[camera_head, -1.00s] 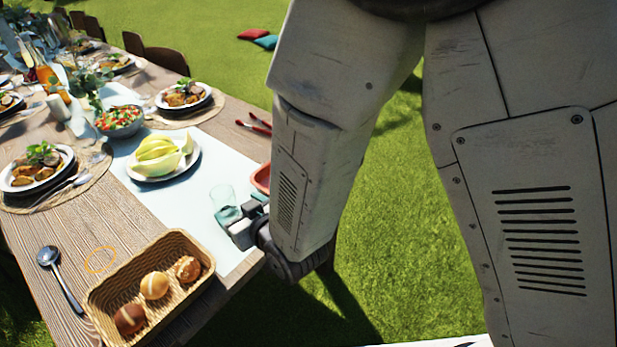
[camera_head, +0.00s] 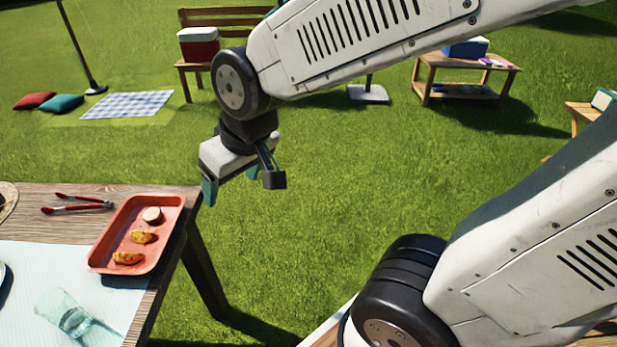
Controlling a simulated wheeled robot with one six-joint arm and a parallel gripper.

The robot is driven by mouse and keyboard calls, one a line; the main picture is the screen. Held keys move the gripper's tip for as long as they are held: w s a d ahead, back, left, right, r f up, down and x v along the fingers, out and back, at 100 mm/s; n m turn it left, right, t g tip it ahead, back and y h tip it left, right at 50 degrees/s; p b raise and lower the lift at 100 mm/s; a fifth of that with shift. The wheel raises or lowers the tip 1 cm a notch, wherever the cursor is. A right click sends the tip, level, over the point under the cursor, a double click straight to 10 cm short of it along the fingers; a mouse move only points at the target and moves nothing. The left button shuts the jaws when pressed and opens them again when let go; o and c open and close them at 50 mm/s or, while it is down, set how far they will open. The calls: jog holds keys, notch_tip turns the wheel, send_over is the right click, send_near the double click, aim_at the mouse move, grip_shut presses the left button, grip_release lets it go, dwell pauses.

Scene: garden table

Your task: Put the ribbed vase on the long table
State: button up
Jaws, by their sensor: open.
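A clear, pale green glass vessel (camera_head: 66,313) stands on the white runner of the long table (camera_head: 148,194), at the lower left. It may be the ribbed vase; I cannot make out ribs for certain. It looks upright. My gripper (camera_head: 230,181) is open and empty, with teal finger pads pointing down. It hangs above the grass just past the table's far right corner, to the right of and beyond the glass vessel and apart from it.
A red tray (camera_head: 137,240) with several food pieces lies at the table's right edge, with red tongs (camera_head: 80,204) beside it. A bench with a red cooler (camera_head: 198,45) and a small wooden table (camera_head: 465,68) stand on the lawn. Open grass lies between.

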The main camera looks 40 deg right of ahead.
jog(key=s+d+r+m+g, duration=0.1)
jog(key=s+d+r, duration=0.1)
jog(key=s+d, duration=0.2)
jog(key=s+d+r+m+g+h, duration=0.1)
jog(key=s+d, duration=0.3)
jog(key=s, duration=0.5)
jog(key=shift+r+g, duration=0.6)
